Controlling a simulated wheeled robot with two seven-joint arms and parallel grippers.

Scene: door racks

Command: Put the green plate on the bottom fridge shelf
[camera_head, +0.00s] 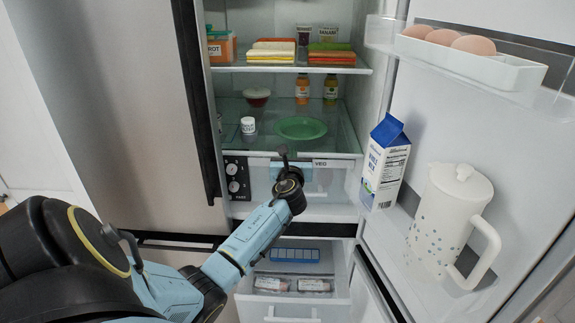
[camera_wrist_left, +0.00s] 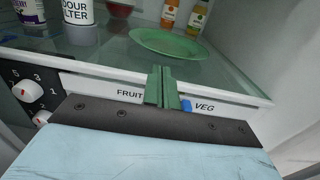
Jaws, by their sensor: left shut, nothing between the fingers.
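The green plate (camera_head: 302,127) lies flat on the lower glass shelf (camera_head: 345,138) of the open fridge, right above the veg drawer. It also shows in the left wrist view (camera_wrist_left: 168,43), just beyond my fingers. My left gripper (camera_head: 284,152) is in front of the shelf's front edge, near the drawer labels, apart from the plate. Its green fingers (camera_wrist_left: 162,88) are closed together with nothing between them. My right gripper is in neither view.
A white tub (camera_head: 248,125), a red bowl (camera_head: 256,97) and two bottles (camera_head: 302,90) share the shelf. The open door at right holds a milk carton (camera_head: 385,165), a white pitcher (camera_head: 453,220) and an egg tray (camera_head: 480,62). An open freezer drawer (camera_head: 292,300) is below.

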